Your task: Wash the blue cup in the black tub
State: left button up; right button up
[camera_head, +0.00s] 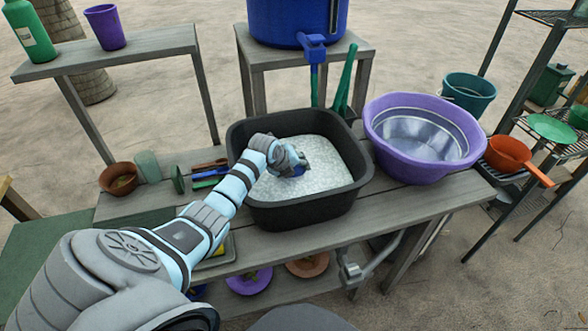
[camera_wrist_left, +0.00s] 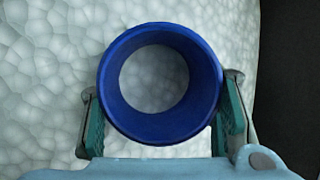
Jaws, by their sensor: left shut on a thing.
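The black tub (camera_head: 302,215) stands on the grey wooden bench and is filled with white foam (camera_head: 325,176). My left gripper (camera_head: 290,163) reaches into the tub, low over the foam. It is shut on the blue cup (camera_head: 299,171), which is mostly hidden by the gripper in the head view. In the left wrist view the blue cup (camera_wrist_left: 118,113) shows its round open mouth between the two fingers of my left gripper (camera_wrist_left: 160,115), with foam behind it. I cannot tell how deep the cup sits in the foam. My right gripper is not in view.
A purple basin (camera_head: 385,150) stands close to the right of the tub. Brushes or cutlery (camera_head: 210,172), a brown bowl (camera_head: 119,178) and a green cup (camera_head: 148,166) lie to its left. A blue barrel with a tap (camera_head: 311,42) is behind.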

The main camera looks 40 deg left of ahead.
pick_arm(q)
jog(key=shift+f, duration=0.1)
jog(key=shift+f+b, duration=0.45)
jog(key=shift+b, duration=0.05)
dwell(0.3)
